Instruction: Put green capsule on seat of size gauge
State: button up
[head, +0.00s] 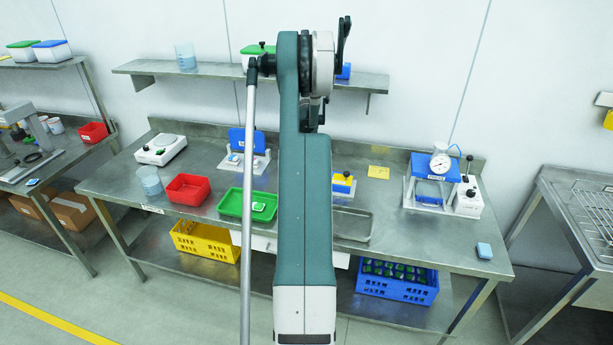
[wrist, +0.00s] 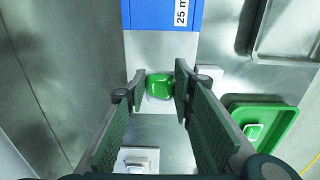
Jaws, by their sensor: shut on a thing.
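In the wrist view my gripper (wrist: 157,92) is shut on the green capsule (wrist: 159,84), with one finger on each side of it. A blue block with a label starting "25 m" (wrist: 160,14), which looks like part of the size gauge, stands just beyond the capsule. A pale plate (wrist: 150,48) runs from that block to under the capsule. The seat is hidden behind the capsule and fingers, and I cannot tell whether the capsule touches it. In the head view my arm hides my gripper and the held capsule.
A green tray (head: 231,208) with a capsule in it stands at the front, beside a red bin (head: 188,189). A blue-backed stand (head: 236,138) is left of my arm. A dial instrument (head: 440,164) is at the right.

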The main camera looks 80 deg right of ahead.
jog(key=shift+f, duration=1.85)
jog(key=shift+f, duration=0.15)
jog(key=o, duration=0.8)
jog(key=shift+c, duration=0.2)
notch_tip(320, 180, up, 12)
jog(key=shift+r, duration=0.15)
